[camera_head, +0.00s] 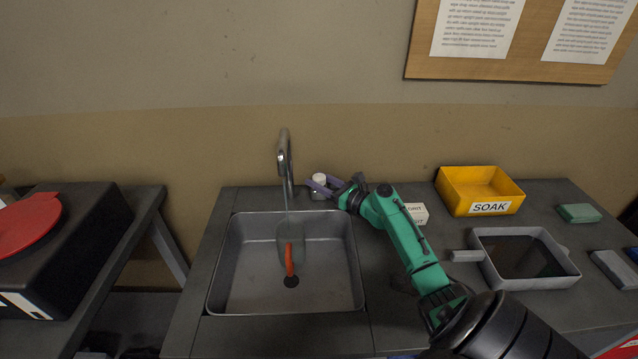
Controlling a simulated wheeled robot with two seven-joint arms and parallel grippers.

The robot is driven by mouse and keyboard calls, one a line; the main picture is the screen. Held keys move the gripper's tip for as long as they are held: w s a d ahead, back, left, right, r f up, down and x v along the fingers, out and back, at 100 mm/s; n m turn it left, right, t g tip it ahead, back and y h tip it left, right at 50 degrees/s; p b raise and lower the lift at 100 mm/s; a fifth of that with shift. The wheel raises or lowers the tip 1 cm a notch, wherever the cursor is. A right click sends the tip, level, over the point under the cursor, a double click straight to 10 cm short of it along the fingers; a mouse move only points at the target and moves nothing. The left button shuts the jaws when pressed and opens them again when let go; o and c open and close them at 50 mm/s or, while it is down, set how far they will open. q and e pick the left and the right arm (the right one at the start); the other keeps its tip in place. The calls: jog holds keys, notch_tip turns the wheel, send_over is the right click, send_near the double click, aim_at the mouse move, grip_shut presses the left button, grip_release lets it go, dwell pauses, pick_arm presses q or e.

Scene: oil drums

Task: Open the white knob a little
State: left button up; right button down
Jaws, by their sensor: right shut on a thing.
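The white knob (319,179) stands on the counter behind the sink, to the right of the tap (285,160). My right gripper (318,186) reaches in from the right and is shut on the white knob, with its purple fingers around it. A thin stream of water runs from the tap into the sink (238,285). A clear container with an orange handle (289,260) is in the sink under the stream. My left gripper is out of view.
A yellow SOAK bin (480,184), a grey tray with dark liquid (525,257) and a green block (579,213) stand on the counter at right. A white labelled block (417,212) is close behind my right arm. A black box with a red lid (28,225) is at left.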

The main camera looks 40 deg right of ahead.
jog(key=shift+c, duration=1.8)
grip_release()
jog(key=shift+s, duration=0.1)
jog(key=s+d, duration=0.1)
jog(key=s, duration=0.3)
jog(key=s+b, duration=0.1)
jog(key=s, duration=0.4)
jog(key=s+d, duration=0.1)
jog(key=s, duration=0.4)
jog(key=shift+d, duration=0.35)
jog(key=shift+s, duration=0.15)
jog(key=shift+r, duration=0.1)
